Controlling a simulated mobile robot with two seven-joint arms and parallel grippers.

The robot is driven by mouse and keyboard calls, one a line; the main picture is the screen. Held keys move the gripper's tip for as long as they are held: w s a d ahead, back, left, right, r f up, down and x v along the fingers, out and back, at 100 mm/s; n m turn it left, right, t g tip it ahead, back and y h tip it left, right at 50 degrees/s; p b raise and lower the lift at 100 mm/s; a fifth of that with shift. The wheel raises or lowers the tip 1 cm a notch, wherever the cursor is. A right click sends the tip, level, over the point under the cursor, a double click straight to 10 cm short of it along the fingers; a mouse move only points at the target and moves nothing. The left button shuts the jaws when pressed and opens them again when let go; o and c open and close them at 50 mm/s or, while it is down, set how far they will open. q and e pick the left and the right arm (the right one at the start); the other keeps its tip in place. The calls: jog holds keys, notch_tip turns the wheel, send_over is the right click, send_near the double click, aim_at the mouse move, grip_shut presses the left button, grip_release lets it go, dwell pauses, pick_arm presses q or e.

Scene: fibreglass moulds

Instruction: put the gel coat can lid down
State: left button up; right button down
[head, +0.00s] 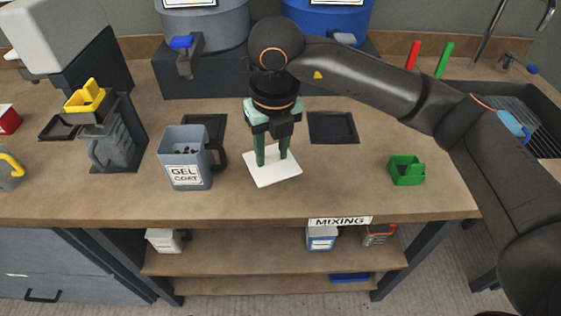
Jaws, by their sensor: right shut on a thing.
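The gel coat can (187,157) is a grey, square, open-topped container with a dark handle and a "GEL COAT" label. It stands upright on the bench, with dark bits visible inside. The lid (272,176), a flat white square, is just right of the can. My right gripper (272,163) points down and is shut on the lid from above; the fingertips meet its upper side. I cannot tell whether the lid touches the bench or is slightly above it. My left gripper is out of view.
Two dark square pads (333,127) lie behind the lid. A green box (406,170) stands to the right, a dark dispenser with a yellow top (87,97) to the left. Grey and blue drums (327,22) stand at the back. Bench (330,180) between lid and green box is clear.

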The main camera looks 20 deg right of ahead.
aim_at(281, 165)
jog(key=f, duration=0.1)
jog(key=w+d+f, duration=0.2)
jog(key=f, duration=0.1)
jog(key=shift+w+d+f, duration=0.1)
jog(key=shift+w+d, duration=0.05)
jog(key=shift+w, duration=0.05)
notch_tip(281, 165, down, 3)
jog(key=shift+w+d+f+p, duration=0.1)
jog(key=shift+p, duration=0.35)
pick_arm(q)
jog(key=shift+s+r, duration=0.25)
pick_arm(e)
jog(key=shift+f, duration=0.1)
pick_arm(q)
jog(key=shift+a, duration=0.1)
pick_arm(e)
jog(key=shift+f, duration=0.2)
jog(key=shift+c, duration=2.3)
grip_release()
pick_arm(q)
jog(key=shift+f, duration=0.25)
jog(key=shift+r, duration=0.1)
pick_arm(e)
jog(key=shift+r, duration=0.15)
